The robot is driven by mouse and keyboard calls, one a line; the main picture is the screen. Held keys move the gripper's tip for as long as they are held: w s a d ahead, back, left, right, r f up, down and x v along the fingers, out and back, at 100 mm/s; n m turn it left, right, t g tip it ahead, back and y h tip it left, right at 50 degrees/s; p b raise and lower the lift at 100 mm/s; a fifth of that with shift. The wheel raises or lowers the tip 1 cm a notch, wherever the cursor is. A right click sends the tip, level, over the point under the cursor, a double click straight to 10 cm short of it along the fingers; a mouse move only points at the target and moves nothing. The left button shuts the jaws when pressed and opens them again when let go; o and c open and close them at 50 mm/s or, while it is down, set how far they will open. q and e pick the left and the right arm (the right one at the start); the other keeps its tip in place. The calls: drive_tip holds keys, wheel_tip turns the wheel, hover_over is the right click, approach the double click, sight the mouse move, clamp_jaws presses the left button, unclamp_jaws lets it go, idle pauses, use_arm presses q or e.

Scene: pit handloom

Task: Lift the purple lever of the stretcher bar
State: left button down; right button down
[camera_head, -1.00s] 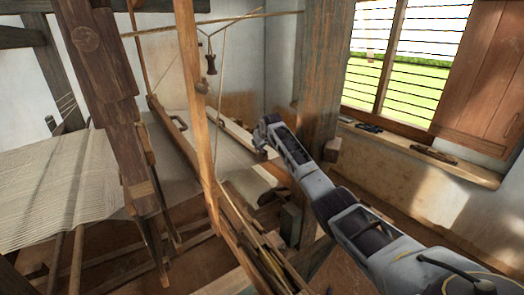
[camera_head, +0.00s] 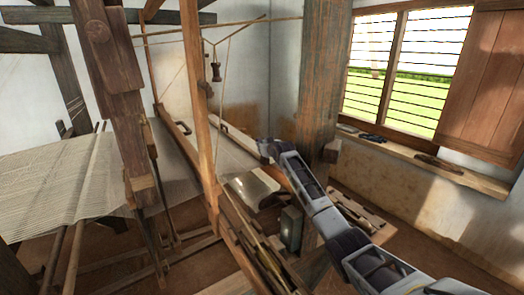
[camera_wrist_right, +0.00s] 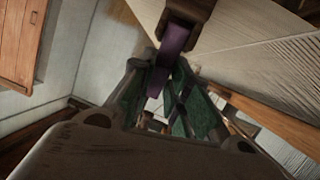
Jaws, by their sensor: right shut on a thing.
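The purple lever (camera_wrist_right: 172,45) shows in the right wrist view, hanging from a dark wooden piece (camera_wrist_right: 192,8) that looks like part of the stretcher bar. My right gripper (camera_wrist_right: 164,78) has its green-padded fingers on both sides of the lever and is shut on it. In the head view my right arm reaches from the lower right to the far part of the loom, with the gripper (camera_head: 266,148) beside a pale wooden beam. The lever is too small or hidden there to make out. My left gripper is not in view.
A wooden loom post (camera_head: 200,130) stands left of my right arm, and a thick worn pillar (camera_head: 322,100) stands close on its right. Pale warp threads (camera_head: 60,185) spread at the left. A window sill (camera_head: 430,160) with small objects runs along the right wall.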

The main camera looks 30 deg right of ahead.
drive_tip(key=shift+s+t, duration=0.1)
drive_tip(key=shift+t, duration=0.3)
drive_tip(key=c, duration=1.4)
unclamp_jaws()
drive_tip(key=shift+o, duration=0.2)
drive_tip(key=shift+s, duration=0.15)
drive_tip(key=shift+s, duration=0.1)
drive_tip(key=v, duration=1.1)
drive_tip(key=shift+s+r, duration=0.2)
drive_tip(key=shift+s, duration=0.05)
